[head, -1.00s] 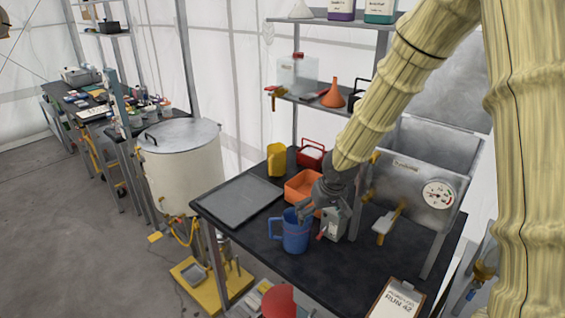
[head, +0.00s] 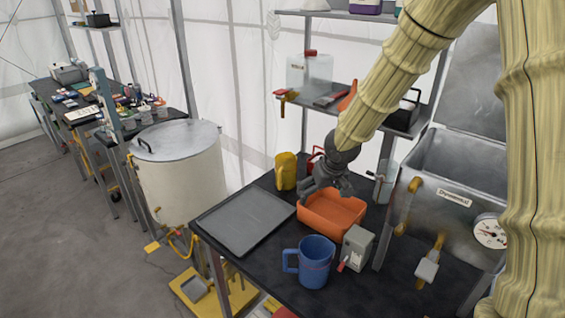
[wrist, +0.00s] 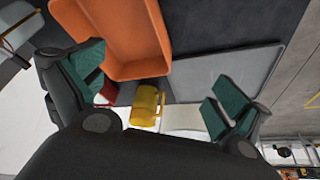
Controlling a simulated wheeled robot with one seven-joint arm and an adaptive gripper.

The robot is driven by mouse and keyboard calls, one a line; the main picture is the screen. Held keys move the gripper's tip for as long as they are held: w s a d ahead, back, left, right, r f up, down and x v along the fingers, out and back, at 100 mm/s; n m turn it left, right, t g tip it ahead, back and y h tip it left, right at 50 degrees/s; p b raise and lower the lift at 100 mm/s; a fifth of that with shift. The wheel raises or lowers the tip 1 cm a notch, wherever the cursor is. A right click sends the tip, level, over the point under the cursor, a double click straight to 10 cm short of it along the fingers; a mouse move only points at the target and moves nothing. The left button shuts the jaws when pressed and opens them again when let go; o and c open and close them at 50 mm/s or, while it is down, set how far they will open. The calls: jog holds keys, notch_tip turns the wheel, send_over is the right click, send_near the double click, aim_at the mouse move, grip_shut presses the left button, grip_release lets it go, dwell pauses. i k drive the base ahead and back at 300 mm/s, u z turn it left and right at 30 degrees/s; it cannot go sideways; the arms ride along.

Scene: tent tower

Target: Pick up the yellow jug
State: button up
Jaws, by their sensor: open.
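The yellow jug (head: 286,171) stands upright at the back of the dark table, behind the orange tray. It also shows in the wrist view (wrist: 146,105), between my spread fingers and beyond them. My gripper (head: 322,186) is above the back left part of the orange tray, a little right of the jug and apart from it. In the wrist view my gripper (wrist: 155,90) is open, with its green finger pads wide apart and nothing between them.
The orange tray (head: 335,228) lies beside the jug, and a red container (head: 313,160) is partly hidden behind my gripper. A flat grey tray (head: 245,218) lies at left. A blue jug (head: 314,262) and a grey box (head: 357,246) stand in front.

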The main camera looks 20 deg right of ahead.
aim_at(285, 165)
jog(key=i, duration=0.95)
